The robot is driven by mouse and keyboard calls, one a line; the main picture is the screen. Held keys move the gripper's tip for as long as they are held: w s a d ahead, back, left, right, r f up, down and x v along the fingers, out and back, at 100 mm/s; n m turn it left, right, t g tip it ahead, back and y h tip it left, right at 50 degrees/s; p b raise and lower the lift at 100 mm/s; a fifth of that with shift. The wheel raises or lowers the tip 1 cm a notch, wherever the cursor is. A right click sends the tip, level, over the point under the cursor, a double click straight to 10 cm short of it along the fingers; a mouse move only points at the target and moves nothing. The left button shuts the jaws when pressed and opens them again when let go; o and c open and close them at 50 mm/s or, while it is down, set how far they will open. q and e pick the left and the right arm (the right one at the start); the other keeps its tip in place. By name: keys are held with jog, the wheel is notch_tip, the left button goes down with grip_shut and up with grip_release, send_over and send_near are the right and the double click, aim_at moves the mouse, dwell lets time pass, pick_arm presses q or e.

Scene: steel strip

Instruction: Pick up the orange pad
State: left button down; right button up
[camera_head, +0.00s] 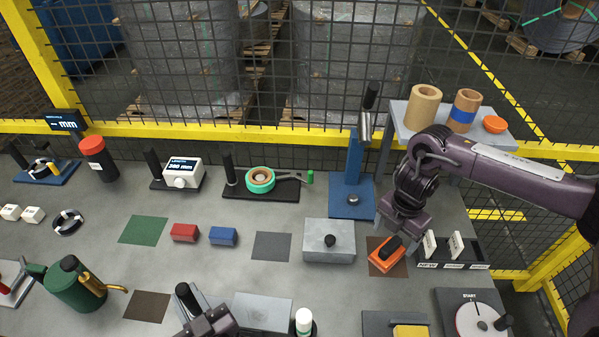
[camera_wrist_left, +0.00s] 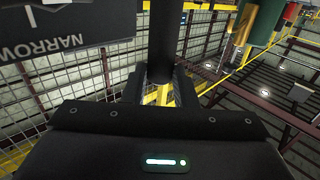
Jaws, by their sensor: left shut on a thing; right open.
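The orange pad (camera_head: 383,265) lies on a brown mat at the right of the bench, with a black grip on its top. My right gripper (camera_head: 395,232) is open just above and behind it, its fingers pointing down near the grip. Whether they touch the grip cannot be told. My left gripper (camera_head: 208,320) is at the bottom edge, shut on a black handle (camera_head: 186,292). In the left wrist view the black handle (camera_wrist_left: 165,40) stands between the fingers, with a dark plate marked NARROW (camera_wrist_left: 60,25) at upper left.
A grey block with a black knob (camera_head: 329,243) stands left of the pad. A black holder with white cards (camera_head: 452,248) stands close on its right. A blue stand (camera_head: 351,190) is behind. Red (camera_head: 184,232) and blue (camera_head: 223,236) blocks lie mid-bench. A yellow-framed mesh fence (camera_head: 270,130) closes the back.

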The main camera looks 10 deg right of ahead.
aim_at(392, 244)
jog(key=shift+s+f, duration=0.15)
jog(key=shift+f, duration=2.9)
jog(key=c, duration=1.2)
notch_tip(392, 244, up, 10)
jog(key=shift+r, duration=0.1)
jog(key=o, duration=0.4)
jog(key=shift+c, duration=0.8)
